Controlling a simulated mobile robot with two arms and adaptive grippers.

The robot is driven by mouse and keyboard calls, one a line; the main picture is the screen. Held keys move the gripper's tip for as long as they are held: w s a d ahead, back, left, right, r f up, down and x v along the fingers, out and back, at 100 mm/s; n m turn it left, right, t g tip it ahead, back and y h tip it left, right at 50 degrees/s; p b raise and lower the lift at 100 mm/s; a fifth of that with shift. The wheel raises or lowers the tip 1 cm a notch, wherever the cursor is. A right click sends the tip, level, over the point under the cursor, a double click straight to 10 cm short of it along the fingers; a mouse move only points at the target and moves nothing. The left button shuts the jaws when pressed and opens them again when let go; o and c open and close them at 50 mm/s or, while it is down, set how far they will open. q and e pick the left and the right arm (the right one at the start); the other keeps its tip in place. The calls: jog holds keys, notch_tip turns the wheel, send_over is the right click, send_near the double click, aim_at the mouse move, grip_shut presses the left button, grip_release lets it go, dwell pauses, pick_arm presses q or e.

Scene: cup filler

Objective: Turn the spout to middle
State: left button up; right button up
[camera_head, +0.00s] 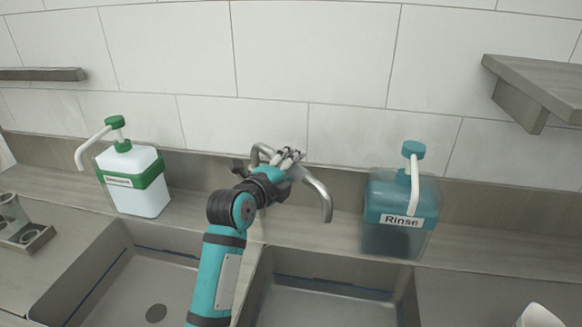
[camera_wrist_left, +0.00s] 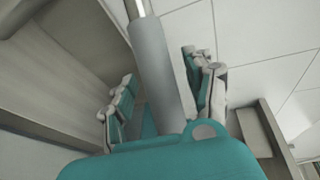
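The spout (camera_head: 318,192) is a grey metal curved tube behind the sinks. Its free end bends down to the right, near the back edge of the right basin. My left gripper (camera_head: 288,157) is at the spout's upper part and hides some of it, including part of its base. In the left wrist view, the spout tube (camera_wrist_left: 160,70) runs between the two fingers of my left gripper (camera_wrist_left: 163,95). The fingers stand apart, with a gap on the left finger's side; contact on the right side is unclear. My right gripper is not in view.
The left basin (camera_head: 155,280) and right basin (camera_head: 330,300) lie in front, with a divider between them. A white-green soap bottle (camera_head: 140,195) stands left and a teal Rinse bottle (camera_head: 385,205) stands right. A shelf (camera_head: 535,85) juts out at upper right.

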pick_arm(q)
grip_shut()
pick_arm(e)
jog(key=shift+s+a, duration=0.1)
pick_arm(q)
jog(key=shift+a+f, duration=0.1)
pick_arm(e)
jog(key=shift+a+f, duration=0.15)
